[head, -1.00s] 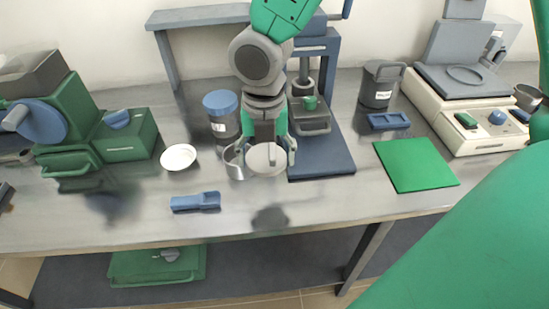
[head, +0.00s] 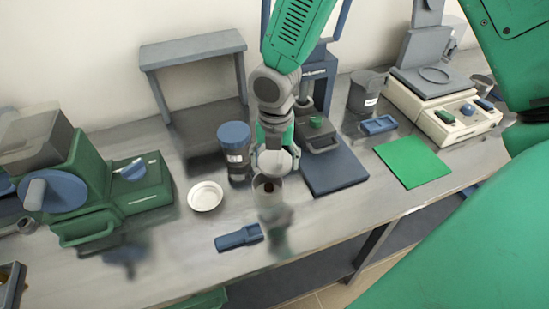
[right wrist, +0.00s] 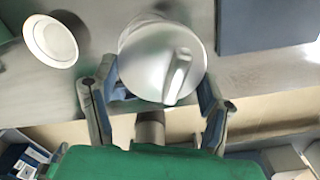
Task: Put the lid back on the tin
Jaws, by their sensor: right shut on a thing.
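The lid (head: 274,161) is a pale grey disc, held tilted in the head view by my right gripper (head: 272,158). The open tin (head: 268,196) is a grey cylinder with something dark brown inside. It stands on the bench just in front of and below the lid, and the lid is not seated on it. In the right wrist view the lid (right wrist: 150,60) is round with a raised bar handle, between the two fingers of my right gripper (right wrist: 158,92). It hides most of what is beneath it. My left gripper is not in view.
A dark jar with a blue cap (head: 234,136) and a white dish (head: 205,196) stand left of the tin. A blue scoop-like piece (head: 238,238) lies in front. A press on a blue base (head: 335,172) is close on the right, with a green mat (head: 413,161) beyond.

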